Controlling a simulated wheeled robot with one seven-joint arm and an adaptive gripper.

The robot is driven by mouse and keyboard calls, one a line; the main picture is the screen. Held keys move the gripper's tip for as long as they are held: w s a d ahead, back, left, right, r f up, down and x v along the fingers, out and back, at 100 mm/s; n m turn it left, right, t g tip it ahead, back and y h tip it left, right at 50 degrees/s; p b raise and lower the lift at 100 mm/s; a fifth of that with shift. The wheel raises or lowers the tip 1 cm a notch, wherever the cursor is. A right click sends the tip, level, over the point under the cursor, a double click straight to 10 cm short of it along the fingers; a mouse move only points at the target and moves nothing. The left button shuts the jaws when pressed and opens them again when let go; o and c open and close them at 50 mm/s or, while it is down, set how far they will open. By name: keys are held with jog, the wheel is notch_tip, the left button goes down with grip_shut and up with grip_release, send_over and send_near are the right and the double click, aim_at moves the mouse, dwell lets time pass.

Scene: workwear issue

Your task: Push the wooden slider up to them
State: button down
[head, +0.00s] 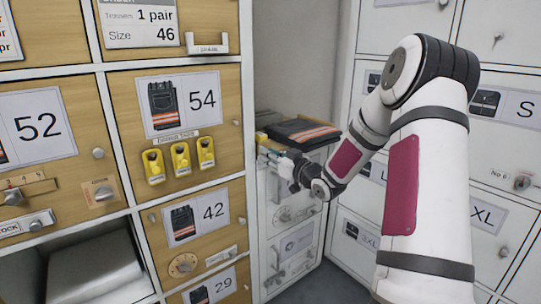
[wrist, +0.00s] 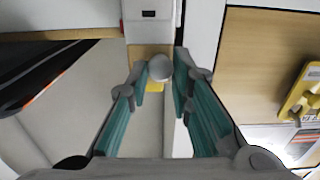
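In the wrist view a wooden piece (wrist: 148,57) with a round grey knob (wrist: 160,67) sits just beyond my fingertips; I take it to be the slider. A small yellow patch (wrist: 153,102) shows below it. My gripper (wrist: 161,73) has teal finger pads standing apart on either side of the knob, and I see no clear grip on it. In the head view my gripper (head: 272,154) is at the top left of the white cabinet and hides most of the slider. Folded dark trousers (head: 303,132) with an orange stripe lie on the cabinet top.
Wooden drawers labelled 54 (head: 202,102) and 42 (head: 212,210) stand left of the cabinet. White lockers (head: 508,45) stand to the right, behind my arm. An open compartment (head: 95,270) is at lower left.

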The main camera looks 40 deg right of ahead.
jog(key=d+p, duration=0.1)
jog(key=d, duration=0.3)
dwell(0.3)
jog(key=c, duration=1.5)
grip_release()
jog(key=shift+o, duration=0.2)
jog(key=s, duration=1.2)
jog(key=shift+d, duration=0.25)
